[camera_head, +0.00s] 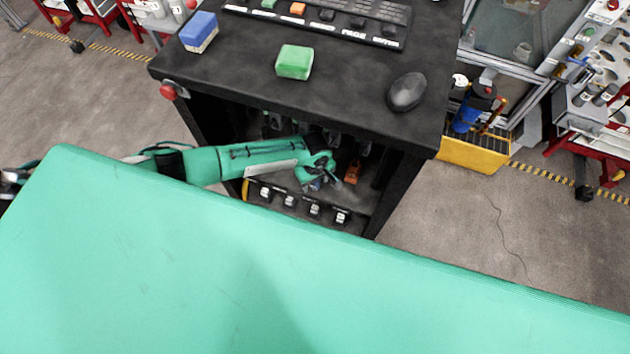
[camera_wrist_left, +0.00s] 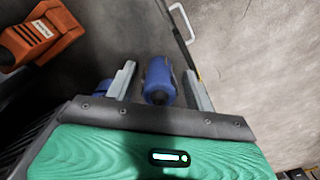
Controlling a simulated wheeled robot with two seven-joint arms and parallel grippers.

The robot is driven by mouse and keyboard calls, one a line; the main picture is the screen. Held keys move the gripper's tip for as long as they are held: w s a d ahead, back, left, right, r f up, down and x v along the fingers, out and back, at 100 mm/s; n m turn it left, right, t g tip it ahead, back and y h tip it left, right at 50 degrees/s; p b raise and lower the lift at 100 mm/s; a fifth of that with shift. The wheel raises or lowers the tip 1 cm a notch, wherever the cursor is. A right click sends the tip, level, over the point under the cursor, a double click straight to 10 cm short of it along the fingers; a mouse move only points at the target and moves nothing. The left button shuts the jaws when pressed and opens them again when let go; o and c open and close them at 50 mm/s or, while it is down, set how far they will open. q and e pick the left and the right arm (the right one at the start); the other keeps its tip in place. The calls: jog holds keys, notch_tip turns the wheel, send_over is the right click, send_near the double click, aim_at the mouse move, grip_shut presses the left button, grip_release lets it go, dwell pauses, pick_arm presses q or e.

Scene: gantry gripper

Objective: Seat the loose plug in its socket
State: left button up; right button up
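My left gripper (camera_head: 322,184) reaches into the open black cabinet (camera_head: 300,85), just above a row of labelled dark sockets (camera_head: 314,210) along its lower front. In the left wrist view, a blue rounded plug-like piece (camera_wrist_left: 160,82) lies between the two grey fingers of the left gripper (camera_wrist_left: 162,88). A gap shows on each side of it, so the fingers look open around it. An orange connector with a white label (camera_wrist_left: 42,32) is beside it at upper left; in the head view an orange piece (camera_head: 352,171) is just right of the gripper. My right gripper is out of view.
On the cabinet top are a blue-and-white block (camera_head: 199,32), a green block (camera_head: 294,62), a dark mouse-like object (camera_head: 407,92) and a labelled button strip (camera_head: 320,18). A red button (camera_head: 168,91) is at its left corner. The cabinet walls closely frame my left arm.

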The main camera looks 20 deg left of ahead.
pick_arm(q)
jog(key=c, duration=0.9)
